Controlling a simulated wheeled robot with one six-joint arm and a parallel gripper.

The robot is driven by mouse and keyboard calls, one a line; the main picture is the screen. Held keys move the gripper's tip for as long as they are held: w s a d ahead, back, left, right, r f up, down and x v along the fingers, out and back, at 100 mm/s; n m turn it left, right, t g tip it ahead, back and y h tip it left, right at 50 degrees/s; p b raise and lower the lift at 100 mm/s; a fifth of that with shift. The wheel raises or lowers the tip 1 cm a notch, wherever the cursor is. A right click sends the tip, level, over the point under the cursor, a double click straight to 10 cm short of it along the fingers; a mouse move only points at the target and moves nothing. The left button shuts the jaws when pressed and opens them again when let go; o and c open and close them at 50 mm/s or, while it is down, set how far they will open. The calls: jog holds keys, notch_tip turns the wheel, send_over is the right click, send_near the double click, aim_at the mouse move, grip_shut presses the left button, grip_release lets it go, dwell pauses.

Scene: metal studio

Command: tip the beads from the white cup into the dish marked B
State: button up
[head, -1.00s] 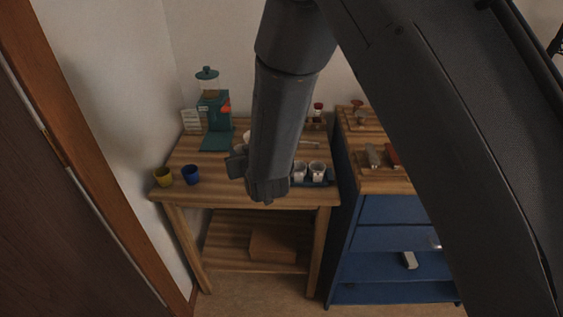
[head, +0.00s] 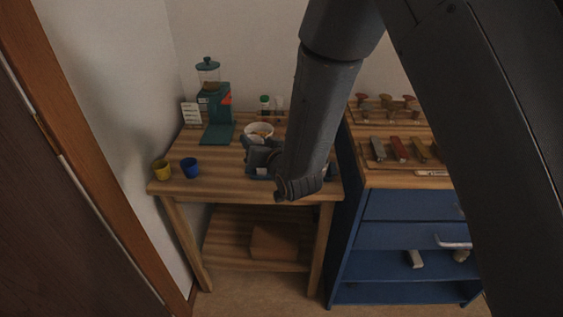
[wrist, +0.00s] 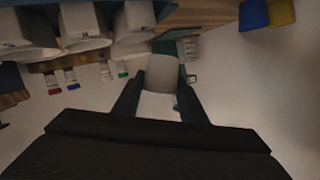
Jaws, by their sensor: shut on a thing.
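The white cup (head: 259,128) is in my gripper (head: 259,147), held above the wooden table. In the head view its mouth faces up and brownish beads show inside. The wrist view is upside down; there the cup (wrist: 161,74) sits between the fingers of my gripper (wrist: 160,90). Several white dishes stand in a row at the upper left of the wrist view, one of them a dish with a dark mark (wrist: 84,22). The marks are too blurred to read, so I cannot tell which is B. In the head view my arm hides most of the dishes.
A yellow cup (head: 161,169) and a blue cup (head: 190,168) stand at the table's left. A teal grinder (head: 215,108) stands at the back left, small bottles (head: 265,106) at the back. A blue cabinet (head: 400,208) adjoins on the right.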

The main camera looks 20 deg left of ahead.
jog(key=shift+w+d+f+m+t+y+b, duration=0.1)
jog(key=shift+w+d+m+y+b, duration=0.15)
jog(key=shift+d+m+b, duration=0.25)
jog(key=shift+w+d+m+t+y+b, duration=0.1)
jog(key=shift+w+d+m+y+b, duration=0.1)
jog(key=shift+d+m+y+b, duration=0.25)
jog(key=shift+w+d+f+m+t+y+b, duration=0.1)
jog(key=shift+w+d+m+b, duration=0.1)
jog(key=shift+d+m+b, duration=0.25)
jog(key=f+b, duration=0.1)
jog(key=d+m+b, duration=0.1)
jog(key=b, duration=0.1)
jog(key=shift+w+f+y, duration=0.1)
jog(key=shift+f+y, duration=0.2)
jog(key=shift+f, duration=0.05)
jog(key=shift+r+m+t, duration=0.25)
jog(key=shift+m+t, duration=0.05)
jog(key=shift+m, duration=0.3)
jog(key=shift+w+d+r+m+t+y+b, duration=0.15)
jog(key=shift+m+y+b, duration=0.15)
jog(key=shift+m+b, duration=0.25)
jog(key=shift+s+d+m+t+y+b, duration=0.15)
jog(key=shift+m+y+b, duration=0.15)
jog(key=shift+m+b, duration=0.25)
jog(key=shift+w+d+r+m+t, duration=0.1)
jog(key=shift+r+m+t, duration=0.1)
jog(key=shift+r+m, duration=0.3)
jog(key=shift+w+d+r+m+t, duration=0.1)
jog(key=shift+r+m+t, duration=0.1)
jog(key=shift+r+m, duration=0.3)
